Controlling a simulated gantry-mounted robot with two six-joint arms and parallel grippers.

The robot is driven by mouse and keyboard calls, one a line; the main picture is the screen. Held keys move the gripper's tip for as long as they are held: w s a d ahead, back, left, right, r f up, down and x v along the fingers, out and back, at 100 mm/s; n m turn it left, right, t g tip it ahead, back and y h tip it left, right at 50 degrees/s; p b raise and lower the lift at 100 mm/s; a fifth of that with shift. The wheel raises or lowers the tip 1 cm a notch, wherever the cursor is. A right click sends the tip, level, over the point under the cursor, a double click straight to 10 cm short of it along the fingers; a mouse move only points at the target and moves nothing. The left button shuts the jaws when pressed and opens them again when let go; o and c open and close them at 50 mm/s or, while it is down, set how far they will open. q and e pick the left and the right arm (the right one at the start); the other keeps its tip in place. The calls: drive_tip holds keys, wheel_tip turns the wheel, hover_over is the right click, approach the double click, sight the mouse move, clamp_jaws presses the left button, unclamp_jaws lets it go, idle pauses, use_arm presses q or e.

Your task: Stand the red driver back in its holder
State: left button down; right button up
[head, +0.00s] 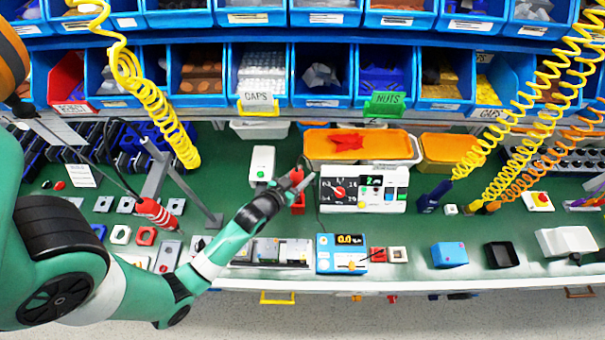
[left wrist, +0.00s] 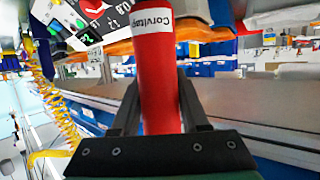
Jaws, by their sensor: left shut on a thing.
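My left gripper (head: 296,180) is over the middle of the bench, left of the white dial panel. In the left wrist view it is shut on a red cylindrical handle with a white label (left wrist: 158,75), which I take as the red driver; the fingers stand on both sides of it. In the head view my gripper mostly hides the handle. A red piece (head: 298,204) shows just below the gripper; I cannot tell whether it is the driver's lower part or a holder. The driver's tip is hidden. My right gripper is not in view.
A red-and-white tool (head: 155,213) leans by a grey stand at the left. The white dial panel (head: 362,188) is close on the right, a white box (head: 262,165) on the left. A blue meter (head: 341,254) stands in front. Yellow coiled cords (head: 160,110) hang left and right.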

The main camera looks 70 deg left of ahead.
use_arm(q)
wheel_tip(320, 180, down, 5)
drive_tip(key=b, duration=0.3)
drive_tip(key=shift+b, duration=0.3)
drive_tip(key=shift+f+b, duration=0.3)
drive_tip(key=shift+f, duration=0.15)
drive_tip(key=shift+f, duration=0.3)
drive_tip(key=shift+c, duration=1.6)
unclamp_jaws()
drive_tip(key=shift+f, duration=0.1)
drive_tip(key=p+v, duration=0.1)
drive_tip(key=v, duration=1)
drive_tip(key=shift+s, duration=0.2)
